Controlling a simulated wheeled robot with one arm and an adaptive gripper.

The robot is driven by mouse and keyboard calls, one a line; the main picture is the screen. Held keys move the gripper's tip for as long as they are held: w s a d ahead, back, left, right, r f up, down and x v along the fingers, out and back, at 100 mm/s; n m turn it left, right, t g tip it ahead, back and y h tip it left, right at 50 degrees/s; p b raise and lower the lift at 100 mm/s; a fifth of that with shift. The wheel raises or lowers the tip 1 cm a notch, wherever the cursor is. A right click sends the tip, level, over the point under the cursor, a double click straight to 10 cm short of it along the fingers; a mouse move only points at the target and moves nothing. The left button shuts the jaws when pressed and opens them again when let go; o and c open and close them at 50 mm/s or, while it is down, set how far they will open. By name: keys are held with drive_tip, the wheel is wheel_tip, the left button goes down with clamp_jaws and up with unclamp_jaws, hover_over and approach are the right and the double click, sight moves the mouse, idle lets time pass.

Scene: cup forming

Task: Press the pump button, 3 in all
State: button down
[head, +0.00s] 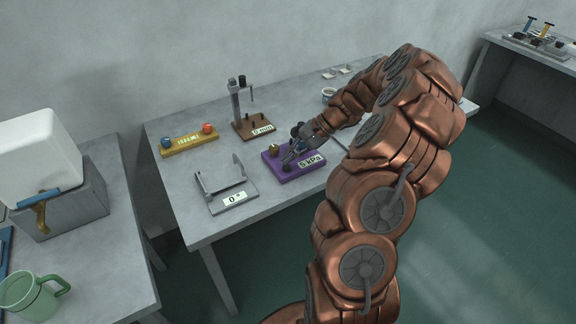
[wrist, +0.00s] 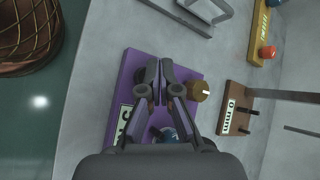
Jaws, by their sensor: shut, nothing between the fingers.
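The purple pump board (head: 281,172) lies on the middle table and carries a label reading 5 kPa (head: 312,160). It also shows in the wrist view (wrist: 128,75), under my gripper. A brass knob (wrist: 200,91) stands on it, to the right of my fingers in the wrist view. A blue round part (wrist: 166,136) shows between my finger linkages and is partly hidden. My gripper (wrist: 158,70) is shut and empty, with its fingertips over the board. In the head view my gripper (head: 289,158) is at the board. I cannot tell whether the tips touch anything.
A grey bracket (head: 226,186) labelled 0° stands left of the board. A brown-based post stand (head: 252,124) and a yellow board (head: 190,142) with blue and red knobs stand behind. A green mug (head: 33,295) is on the left table.

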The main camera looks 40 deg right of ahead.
sight(289, 166)
drive_tip(key=shift+r, duration=0.1)
drive_tip(key=shift+r+p, duration=1)
drive_tip(key=shift+r, duration=1.45)
